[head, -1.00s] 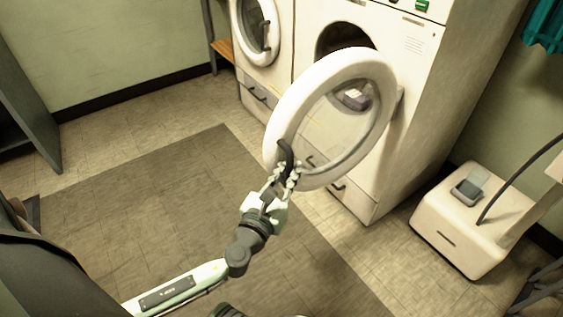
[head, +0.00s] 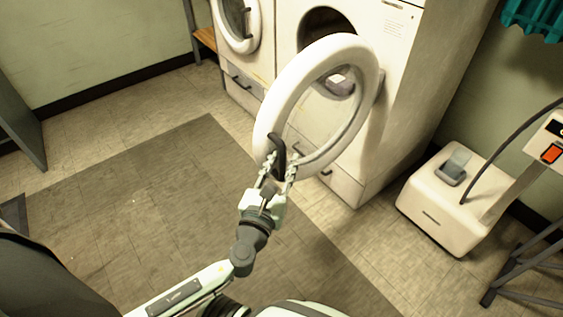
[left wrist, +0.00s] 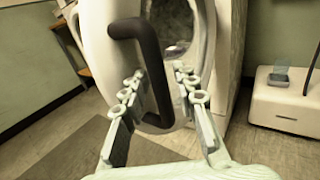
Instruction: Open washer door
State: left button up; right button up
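The washer door (head: 285,92) is a thick white ring with a clear window, swung well out from the white washer (head: 400,45). The washer's dark opening (head: 327,25) shows behind it. The door's dark curved handle (head: 278,150) is on the rim's near, lower left side. My left gripper (head: 278,166) is at the handle with its fingers apart. In the left wrist view, the handle's lower part (left wrist: 152,70) lies between the spread fingers (left wrist: 160,78), with gaps visible beside it. My right gripper is not in view.
A second washer with a closed round door (head: 238,20) stands to the left. A white box-shaped unit (head: 440,205) with a cable stands at the right, beside a dark metal stand (head: 520,265). A dark mat (head: 130,210) covers clear floor at the left.

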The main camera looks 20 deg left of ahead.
pick_arm(q)
jog(key=s+d, duration=0.1)
jog(key=s, duration=0.6)
jog(key=shift+s, duration=0.2)
dwell(0.5)
jog(key=s+a+f+n+g+y, duration=0.2)
jog(key=a+f+n+g+y, duration=0.35)
jog(key=a+f+n, duration=0.85)
jog(key=s+d+f+n+g+h, duration=0.3)
jog(key=s+f+n+g, duration=0.1)
jog(key=n, duration=0.5)
jog(key=s+d+f+n+g+h, duration=0.4)
jog(key=f+n, duration=0.4)
jog(key=n, duration=0.2)
jog(key=shift+s+d+f+g, duration=0.2)
jog(key=shift+s+f+g, duration=0.1)
jog(key=shift+s+g, duration=0.45)
